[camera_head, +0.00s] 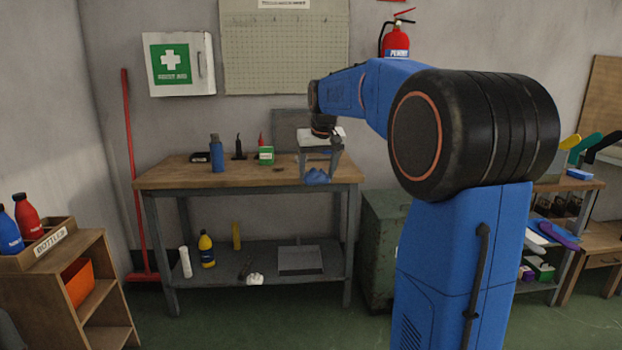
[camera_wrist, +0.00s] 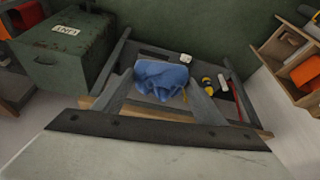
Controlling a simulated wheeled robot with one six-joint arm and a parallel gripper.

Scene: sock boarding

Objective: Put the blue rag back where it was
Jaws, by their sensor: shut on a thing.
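The blue rag (camera_head: 317,177) is bunched between the fingers of my gripper (camera_head: 319,168) in the head view. My gripper points down and is shut on it, at the front edge of the workbench (camera_head: 240,178). The rag overlaps that edge in the picture; whether it touches the bench I cannot tell. In the wrist view the crumpled rag (camera_wrist: 160,79) shows between the two grey fingers, with the lower shelf's things beyond it.
On the bench stand a blue bottle (camera_head: 216,153) and a green-and-white box (camera_head: 266,155). A green metal cabinet (camera_head: 383,240) stands right of the bench. A bottle rack (camera_head: 75,275) is at the left, a red broom (camera_head: 132,180) by the wall. The bench's front left is clear.

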